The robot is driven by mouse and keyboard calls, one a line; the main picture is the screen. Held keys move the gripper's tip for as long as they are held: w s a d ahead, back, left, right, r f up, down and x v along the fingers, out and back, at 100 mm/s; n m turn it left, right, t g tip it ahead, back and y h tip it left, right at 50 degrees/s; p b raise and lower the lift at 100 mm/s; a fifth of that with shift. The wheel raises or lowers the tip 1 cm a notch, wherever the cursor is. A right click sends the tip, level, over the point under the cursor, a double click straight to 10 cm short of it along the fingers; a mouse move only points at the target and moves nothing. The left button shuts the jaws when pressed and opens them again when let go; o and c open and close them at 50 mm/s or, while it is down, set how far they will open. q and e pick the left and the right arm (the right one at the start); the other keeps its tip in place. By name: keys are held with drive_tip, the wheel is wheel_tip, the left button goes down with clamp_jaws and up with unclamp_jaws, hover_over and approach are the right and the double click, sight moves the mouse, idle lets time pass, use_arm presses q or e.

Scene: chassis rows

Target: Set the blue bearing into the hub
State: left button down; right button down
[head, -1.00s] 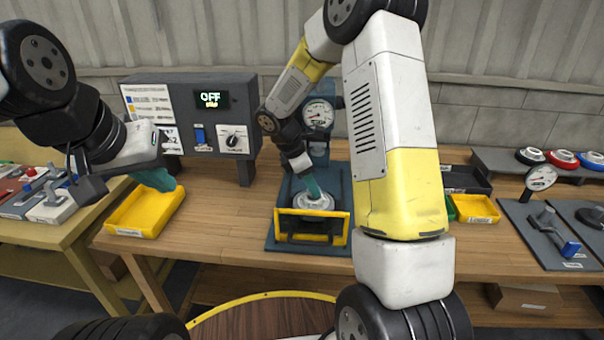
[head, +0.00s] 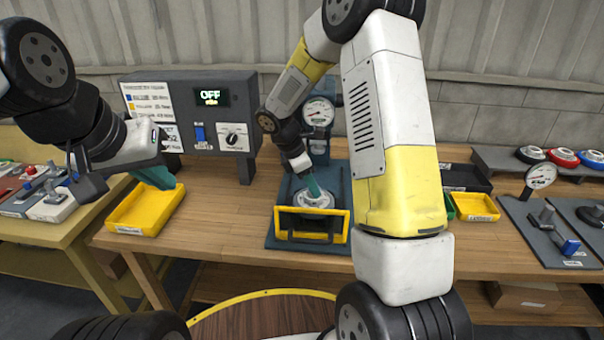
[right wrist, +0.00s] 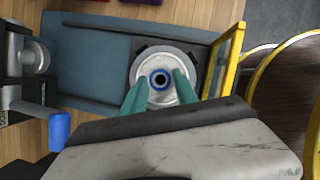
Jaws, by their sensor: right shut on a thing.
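The blue bearing (right wrist: 160,79) is a small blue ring with a dark centre, between my right gripper's teal fingertips in the right wrist view. My right gripper (right wrist: 161,78) is shut on it. The hub is a round silver part (right wrist: 147,66) on the blue fixture plate; the bearing lines up with its middle. I cannot tell how deep the bearing sits. In the head view, my right gripper (head: 314,189) points down onto the hub (head: 312,203), and the bearing is hidden. My left gripper (head: 158,177) hangs above the yellow bin, its finger gap not visible.
A yellow-framed guard (head: 311,226) stands at the fixture's front edge, close to the hub. A dial gauge (head: 319,112) rises behind. A control box (head: 190,112) reading OFF stands back left, with a yellow bin (head: 146,209) before it. Bench space between bin and fixture is clear.

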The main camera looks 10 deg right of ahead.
drive_tip(key=shift+f, duration=0.35)
drive_tip(key=c, duration=0.9)
unclamp_jaws()
drive_tip(key=shift+s, duration=0.1)
drive_tip(key=v, duration=0.8)
drive_tip(key=shift+s+d+r+m+t+y, duration=0.25)
drive_tip(key=shift+s+r+m+t+y, duration=0.8)
drive_tip(key=shift+s+r+m, duration=2.4)
drive_tip(key=shift+s+d+r+m+t+y, duration=0.3)
drive_tip(key=shift+s+r+m+t+y, duration=0.7)
drive_tip(key=shift+s+r+m, duration=2.4)
drive_tip(key=shift+s+d+r+m+t+y, duration=0.25)
drive_tip(key=shift+s+r+m+t+y, duration=0.75)
drive_tip(key=shift+s+m, duration=2.75)
